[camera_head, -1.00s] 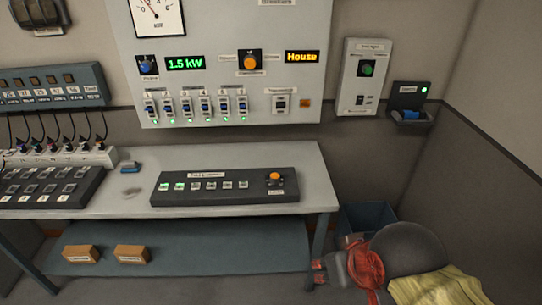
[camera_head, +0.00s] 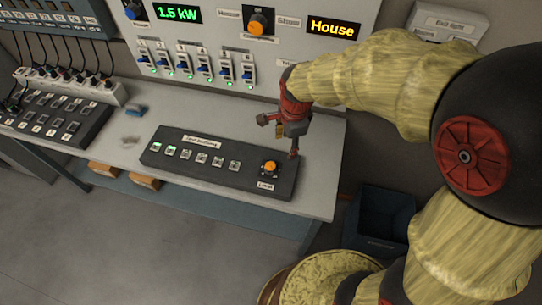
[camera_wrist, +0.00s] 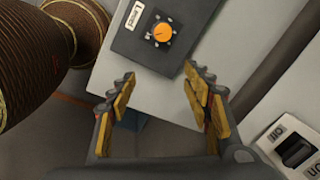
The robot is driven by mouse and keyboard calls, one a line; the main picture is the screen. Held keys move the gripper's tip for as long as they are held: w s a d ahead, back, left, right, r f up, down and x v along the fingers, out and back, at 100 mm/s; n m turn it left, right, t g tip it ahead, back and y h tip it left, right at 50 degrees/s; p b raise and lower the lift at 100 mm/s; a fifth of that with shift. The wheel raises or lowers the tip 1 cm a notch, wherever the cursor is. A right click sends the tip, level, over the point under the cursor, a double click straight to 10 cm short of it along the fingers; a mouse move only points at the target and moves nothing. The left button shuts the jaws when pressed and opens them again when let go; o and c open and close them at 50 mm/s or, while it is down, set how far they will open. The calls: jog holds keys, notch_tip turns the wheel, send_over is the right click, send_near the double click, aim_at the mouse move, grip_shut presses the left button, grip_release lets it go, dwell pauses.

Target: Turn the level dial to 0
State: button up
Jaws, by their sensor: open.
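The level dial (camera_head: 270,168) is an orange knob at the right end of a dark console (camera_head: 205,178) on the grey table. It also shows near the top of the wrist view (camera_wrist: 162,32), with scale marks around it and a white label (camera_wrist: 134,14) to its left. My gripper (camera_head: 279,135) hangs just behind and above the console's right end, apart from the dial. In the wrist view my gripper (camera_wrist: 157,98) has its yellow-padded fingers wide apart, with nothing between them. The scale figures are too small to read.
Another orange knob (camera_head: 260,24) sits on the wall panel beside the House display (camera_head: 333,27). Several switches line that panel's lower edge. A dark button box (camera_head: 48,118) and a power strip stand at the table's left. A blue bin (camera_head: 383,213) stands on the floor at right.

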aim_at(270, 165)
jog(key=a+f+m+p, duration=0.1)
jog(key=f+m, duration=0.1)
jog(key=w+a+f+m+g+p, duration=0.1)
jog(key=a+f+m, duration=0.1)
jog(key=f, duration=0.1)
jog(key=w+a+f+m+p, duration=0.1)
jog(key=f+m, duration=0.1)
jog(key=f, duration=0.1)
jog(key=shift+w+a+g, duration=0.2)
jog(key=shift+a+g, duration=0.1)
jog(key=shift+a, duration=0.05)
notch_tip(270, 165, down, 8)
jog(key=shift+a+f+b, duration=0.1)
jog(key=shift+b, duration=0.2)
jog(key=c, duration=1.1)
jog(key=shift+c, duration=0.3)
